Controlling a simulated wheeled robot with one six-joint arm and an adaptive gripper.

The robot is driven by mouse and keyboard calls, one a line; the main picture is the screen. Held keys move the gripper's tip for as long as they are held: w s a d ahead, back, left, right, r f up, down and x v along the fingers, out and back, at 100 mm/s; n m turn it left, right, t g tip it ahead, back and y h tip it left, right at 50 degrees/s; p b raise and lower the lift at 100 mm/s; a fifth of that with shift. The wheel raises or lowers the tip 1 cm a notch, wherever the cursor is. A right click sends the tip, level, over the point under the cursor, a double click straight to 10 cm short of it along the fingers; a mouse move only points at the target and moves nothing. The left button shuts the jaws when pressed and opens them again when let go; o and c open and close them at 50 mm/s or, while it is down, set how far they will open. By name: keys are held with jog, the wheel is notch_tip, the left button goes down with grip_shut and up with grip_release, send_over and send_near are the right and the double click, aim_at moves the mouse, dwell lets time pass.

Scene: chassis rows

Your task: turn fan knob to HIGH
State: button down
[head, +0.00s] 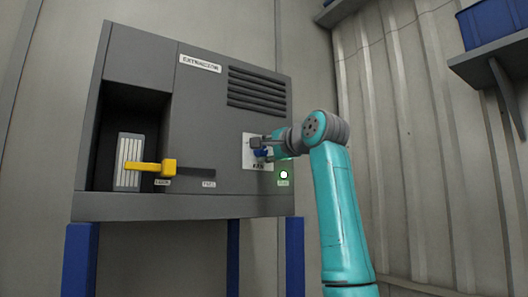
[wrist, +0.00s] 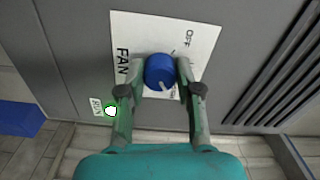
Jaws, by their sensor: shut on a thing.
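The round blue fan knob (wrist: 160,72) sits on a white plate (wrist: 192,36) marked FAN and OFF on the front of the grey extractor cabinet (head: 222,125). My gripper (wrist: 160,70) is shut on the knob, with one finger on each side in the wrist view. A pale pointer mark shows at the knob's lower edge in the wrist view, away from OFF. Other lettering beside the knob is partly hidden by a finger and too small to read surely. In the head view my gripper (head: 264,149) is at the plate and partly covers the knob (head: 262,153).
A green-ringed white light (head: 284,174) glows at the cabinet's lower right. A yellow handle (head: 150,166) sticks out in front of the open bay at left. Vent slots (head: 256,88) are above the plate. A shelf with a blue bin (head: 491,22) hangs at the upper right.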

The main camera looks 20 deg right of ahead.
jog(key=shift+f, duration=0.1)
dwell(0.3)
jog(key=c, duration=0.8)
grip_release()
jog(key=shift+o, duration=0.2)
jog(key=v, duration=1.2)
jog(key=shift+w, duration=0.1)
